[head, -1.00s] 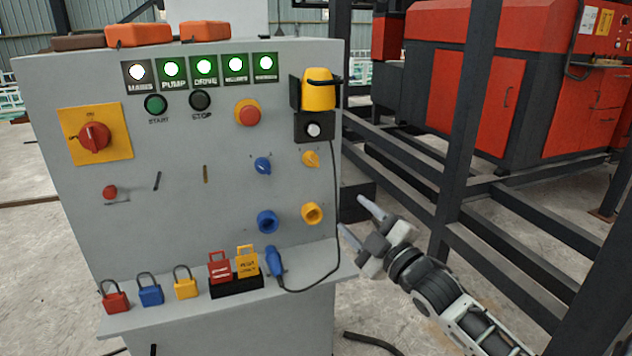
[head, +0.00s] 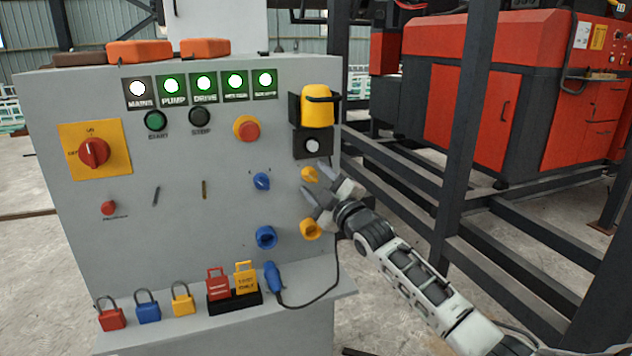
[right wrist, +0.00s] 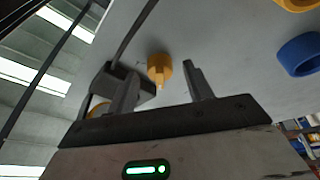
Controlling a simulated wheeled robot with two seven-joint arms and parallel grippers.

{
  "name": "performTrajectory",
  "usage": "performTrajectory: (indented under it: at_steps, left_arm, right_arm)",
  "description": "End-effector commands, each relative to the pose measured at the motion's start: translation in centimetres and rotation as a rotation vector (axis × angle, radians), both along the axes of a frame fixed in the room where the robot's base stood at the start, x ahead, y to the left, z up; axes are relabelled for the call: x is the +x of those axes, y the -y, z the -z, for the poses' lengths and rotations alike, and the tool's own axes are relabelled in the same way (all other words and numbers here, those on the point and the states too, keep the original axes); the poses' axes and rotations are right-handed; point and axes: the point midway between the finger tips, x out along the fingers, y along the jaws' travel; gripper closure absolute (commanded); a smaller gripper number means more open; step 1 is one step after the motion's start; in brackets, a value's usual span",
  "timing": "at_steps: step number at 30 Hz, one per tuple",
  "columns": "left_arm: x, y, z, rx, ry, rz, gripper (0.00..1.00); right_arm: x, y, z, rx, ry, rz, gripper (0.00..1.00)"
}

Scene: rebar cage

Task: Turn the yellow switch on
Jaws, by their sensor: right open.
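The yellow switch (head: 310,174) is a small rotary knob on the right side of the grey control panel, below the black box with the white button. My right gripper (head: 313,178) is open in front of it, with its fingers to either side of the knob in the picture. In the right wrist view the yellow switch (right wrist: 160,70) shows between the open fingertips (right wrist: 158,72), its pointer towards the gripper. I cannot tell whether the fingers touch it. My left gripper is in neither view.
A yellow socket (head: 311,229) and a blue socket (head: 266,237) sit below; a blue switch (head: 261,181) is to the left. A black cable runs from the blue plug (head: 273,278) near my right arm. A dark frame (head: 465,130) stands to the right.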

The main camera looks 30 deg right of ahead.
Motion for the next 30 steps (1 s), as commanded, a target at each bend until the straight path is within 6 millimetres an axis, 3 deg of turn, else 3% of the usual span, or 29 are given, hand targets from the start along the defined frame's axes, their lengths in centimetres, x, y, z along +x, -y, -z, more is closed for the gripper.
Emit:
performTrajectory:
  at_steps: [11,16,17,30]
  left_arm:
    - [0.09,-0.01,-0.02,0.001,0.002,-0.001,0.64]
    - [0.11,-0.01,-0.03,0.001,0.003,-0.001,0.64]
    - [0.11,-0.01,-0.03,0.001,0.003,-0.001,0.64]
    - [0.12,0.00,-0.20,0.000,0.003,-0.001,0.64]
  right_arm:
    - [0.65,-0.02,-0.12,0.000,0.000,0.000,0.49]
    - [0.64,-0.02,-0.12,0.001,0.000,0.000,0.91]
    - [0.64,-0.02,-0.12,0.001,0.000,0.000,0.93]
    - [0.65,-0.12,-0.07,0.080,0.018,0.000,0.93]
